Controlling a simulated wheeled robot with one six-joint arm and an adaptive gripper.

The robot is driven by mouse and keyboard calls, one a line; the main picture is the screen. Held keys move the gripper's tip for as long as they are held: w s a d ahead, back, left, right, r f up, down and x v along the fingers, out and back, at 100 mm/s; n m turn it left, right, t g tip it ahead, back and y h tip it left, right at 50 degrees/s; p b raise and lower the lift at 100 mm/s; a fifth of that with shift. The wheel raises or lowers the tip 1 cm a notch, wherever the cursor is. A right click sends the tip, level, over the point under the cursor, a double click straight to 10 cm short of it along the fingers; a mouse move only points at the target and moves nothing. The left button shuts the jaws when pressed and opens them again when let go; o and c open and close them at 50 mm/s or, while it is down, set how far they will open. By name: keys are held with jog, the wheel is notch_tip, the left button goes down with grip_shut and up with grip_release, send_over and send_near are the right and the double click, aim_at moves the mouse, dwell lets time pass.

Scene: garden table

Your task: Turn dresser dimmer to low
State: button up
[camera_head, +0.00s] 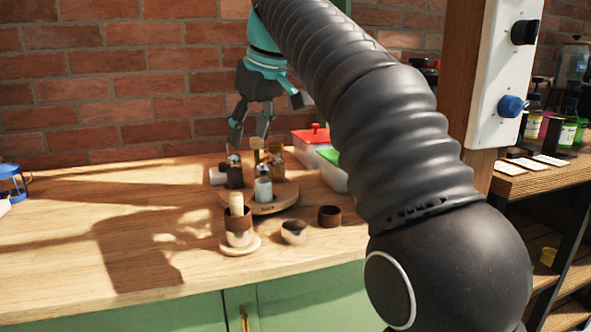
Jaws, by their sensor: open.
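A white panel (506,75) is fixed to a wooden post at the upper right. It carries a black knob (524,32) above and a blue knob (511,106) below. Either could be a dimmer; I cannot tell which belongs to the dresser, and no setting marks are readable. My gripper (249,138) points down over the table at the upper middle, well left of the panel. It is open, with its fingertips just above small bottles, and no object shows in it.
On the wooden table (80,240) stand a round tray (285,196) with bottles, a cup on a saucer (240,249), small bowls (294,232) and lidded boxes (312,146). My arm crosses the middle, left of the post (464,60). Shelves with jars (567,132) stand at right.

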jog(key=s+d+f+m, duration=0.3)
jog(key=s+d+f, duration=0.1)
jog(key=d, duration=0.3)
jog(key=shift+s+d+f+t+h, duration=0.25)
jog(key=shift+s+d+t+h, duration=0.15)
jog(key=shift+s, duration=0.5)
